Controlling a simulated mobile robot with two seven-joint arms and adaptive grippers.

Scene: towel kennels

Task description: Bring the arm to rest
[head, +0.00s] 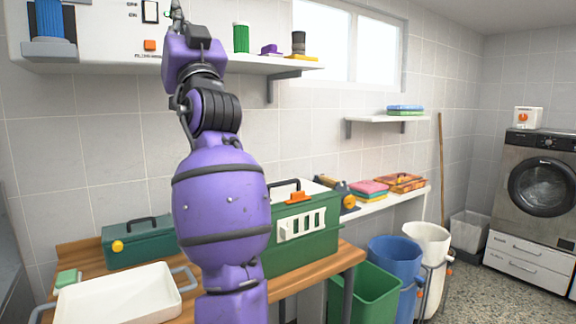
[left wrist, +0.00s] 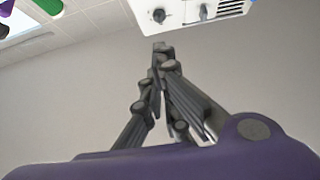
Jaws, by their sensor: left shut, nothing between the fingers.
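My left arm rises purple through the middle of the head view, bent upward in front of the shelf. Its gripper (head: 176,10) is at the top edge of that view, pointing up, and only partly shows. In the left wrist view the dark fingers of my left gripper (left wrist: 160,50) come together at their tips with nothing between them. The gripper is shut and empty, apart from the wall and the shelf. My right gripper is in neither view.
A wall shelf (head: 290,65) with small items is close behind the arm. Below are a wooden bench (head: 340,258), a white tray (head: 120,296), a dark green toolbox (head: 140,243) and a green kennel box (head: 318,250). Bins, including a blue one (head: 392,270), stand at right.

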